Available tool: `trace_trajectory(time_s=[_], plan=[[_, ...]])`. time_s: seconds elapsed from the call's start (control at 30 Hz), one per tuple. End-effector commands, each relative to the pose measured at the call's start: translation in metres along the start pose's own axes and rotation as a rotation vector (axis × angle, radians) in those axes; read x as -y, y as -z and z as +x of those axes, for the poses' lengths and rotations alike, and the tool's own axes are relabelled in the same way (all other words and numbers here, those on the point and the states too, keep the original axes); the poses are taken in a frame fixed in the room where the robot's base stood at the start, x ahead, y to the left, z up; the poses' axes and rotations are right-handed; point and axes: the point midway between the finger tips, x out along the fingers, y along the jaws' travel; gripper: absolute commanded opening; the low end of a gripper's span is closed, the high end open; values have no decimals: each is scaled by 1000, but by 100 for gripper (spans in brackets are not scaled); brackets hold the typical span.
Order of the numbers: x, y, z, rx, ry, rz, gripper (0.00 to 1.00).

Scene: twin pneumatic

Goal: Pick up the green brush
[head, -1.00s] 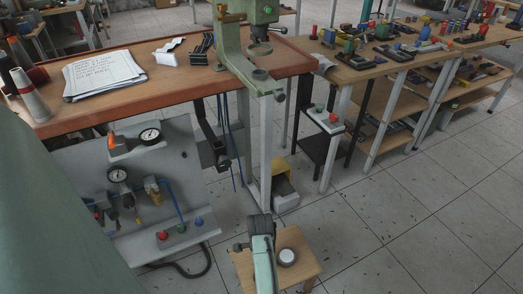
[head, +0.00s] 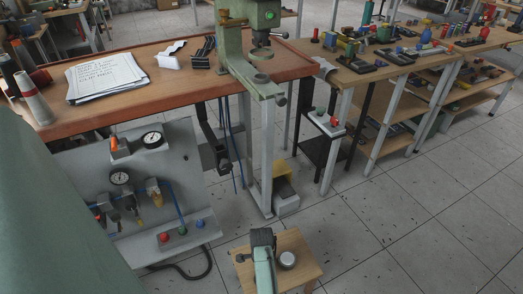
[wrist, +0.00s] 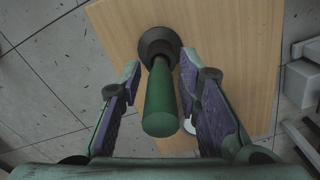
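The green brush (wrist: 160,105) stands in the wrist view with its green handle pointing toward the camera and a dark round base (wrist: 158,45) on a wooden stool top (wrist: 235,60). My gripper (wrist: 160,68) is open, with its two purple-padded fingers on either side of the brush. Gaps show between the handle and both fingers, so it is not gripped. In the head view, my arm is above the stool (head: 303,272), and the brush cannot be made out there.
A round pale-topped object (head: 287,259) sits on the stool just right of my arm; part of a white object (wrist: 189,126) shows behind the right finger. A pneumatic panel (head: 150,205) stands left, a workbench (head: 215,84) behind. Tiled floor (head: 390,235) is clear to the right.

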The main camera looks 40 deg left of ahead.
Motion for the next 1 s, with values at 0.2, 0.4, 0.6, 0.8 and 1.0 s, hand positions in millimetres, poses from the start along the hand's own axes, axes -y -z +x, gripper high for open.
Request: trace_trajectory(time_s=[0.2, 0.4, 0.6, 0.8, 1.0], plan=[[0, 0, 0, 0, 0, 0, 14], [0, 0, 0, 0, 0, 0, 1], [0, 0, 0, 0, 0, 0, 0], [1, 0, -11, 0, 4, 1, 0], [1, 0, -50, 0, 5, 1, 0]])
